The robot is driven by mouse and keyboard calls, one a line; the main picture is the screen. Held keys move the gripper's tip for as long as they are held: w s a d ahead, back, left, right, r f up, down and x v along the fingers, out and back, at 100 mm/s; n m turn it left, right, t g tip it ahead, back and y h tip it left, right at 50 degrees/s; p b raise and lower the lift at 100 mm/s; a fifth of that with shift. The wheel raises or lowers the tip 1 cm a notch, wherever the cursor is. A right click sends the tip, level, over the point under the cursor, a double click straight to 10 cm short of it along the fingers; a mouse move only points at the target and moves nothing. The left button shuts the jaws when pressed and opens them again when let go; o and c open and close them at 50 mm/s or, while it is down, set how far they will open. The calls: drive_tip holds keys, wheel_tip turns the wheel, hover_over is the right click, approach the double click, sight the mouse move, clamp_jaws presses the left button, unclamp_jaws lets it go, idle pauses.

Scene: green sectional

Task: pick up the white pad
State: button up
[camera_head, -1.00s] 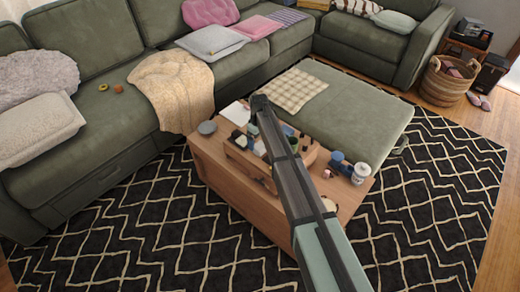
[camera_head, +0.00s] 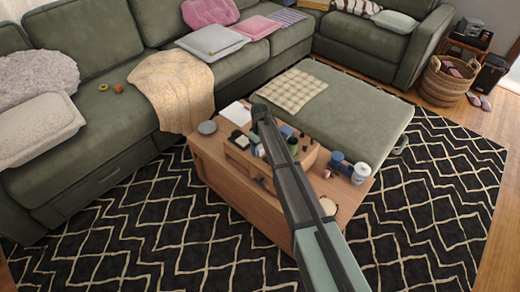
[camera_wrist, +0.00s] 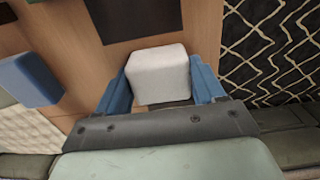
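The white pad (camera_wrist: 160,73) is a pale, thick block with rounded edges in the wrist view. It sits between the two blue fingers of my gripper (camera_wrist: 160,85) and fills the gap, with a finger against each side. My gripper looks shut on it. Brown wood shows beyond and just below the block. How high it is above the wood is hard to tell.
A wooden tray (camera_head: 240,155) with several small items stands on the table. Blue items and a white cup (camera_head: 360,174) stand at the right. The green ottoman (camera_head: 365,110) is behind.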

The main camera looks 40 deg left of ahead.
sight(260, 146)
drive_tip(key=c, duration=0.5)
drive_tip(key=shift+o, duration=0.2)
wheel_tip(260, 146, up, 10)
idle(0.4)
